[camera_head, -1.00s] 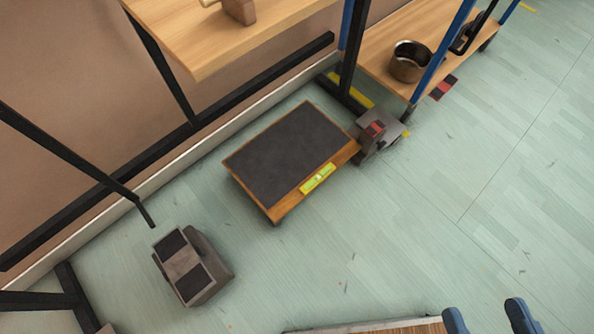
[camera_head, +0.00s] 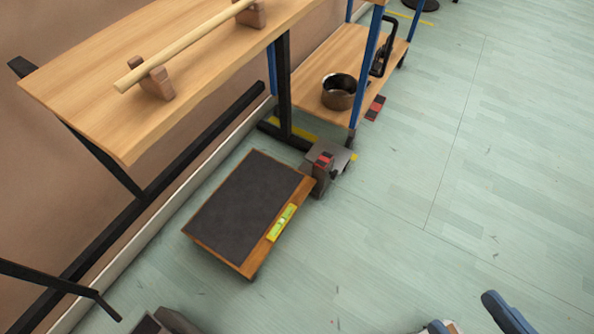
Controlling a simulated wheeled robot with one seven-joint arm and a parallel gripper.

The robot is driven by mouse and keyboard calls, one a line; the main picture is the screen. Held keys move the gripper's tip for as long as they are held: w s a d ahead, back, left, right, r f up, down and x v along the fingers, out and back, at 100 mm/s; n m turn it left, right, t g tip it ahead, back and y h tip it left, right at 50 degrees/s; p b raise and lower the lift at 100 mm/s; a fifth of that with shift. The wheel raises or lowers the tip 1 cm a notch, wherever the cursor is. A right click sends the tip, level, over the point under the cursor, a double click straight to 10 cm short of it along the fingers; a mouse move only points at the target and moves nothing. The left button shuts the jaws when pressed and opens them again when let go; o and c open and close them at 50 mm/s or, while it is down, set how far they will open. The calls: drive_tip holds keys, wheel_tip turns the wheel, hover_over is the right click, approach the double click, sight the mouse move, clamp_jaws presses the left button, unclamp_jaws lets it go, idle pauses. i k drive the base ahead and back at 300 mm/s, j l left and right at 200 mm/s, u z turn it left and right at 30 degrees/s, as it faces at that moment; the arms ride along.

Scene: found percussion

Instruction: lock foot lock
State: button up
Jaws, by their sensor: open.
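A red and black pedal (camera_head: 324,160) sits on a grey metal bracket (camera_head: 340,158) at the near foot of the blue-posted cart, beside the dolly's right corner. A second red and black pedal (camera_head: 375,107) shows farther back, along the cart's right side. I cannot tell from here whether either pedal is pressed down. My gripper (camera_head: 463,312) shows only its blue fingertips at the bottom right edge. They are apart and empty, well away from both pedals.
A low dolly (camera_head: 297,206) with a dark top and a yellow-green level (camera_head: 281,222) lies left of the bracket. The cart's wooden shelf (camera_head: 313,78) holds a metal pot (camera_head: 339,92). A workbench (camera_head: 90,90) bears a wooden rod (camera_head: 190,42). The floor (camera_head: 450,180) at right is clear.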

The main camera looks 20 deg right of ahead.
sight(322, 162)
drive_tip(key=i+l, duration=0.7)
drive_tip(key=i, duration=0.15)
drive_tip(key=j+u, duration=0.05)
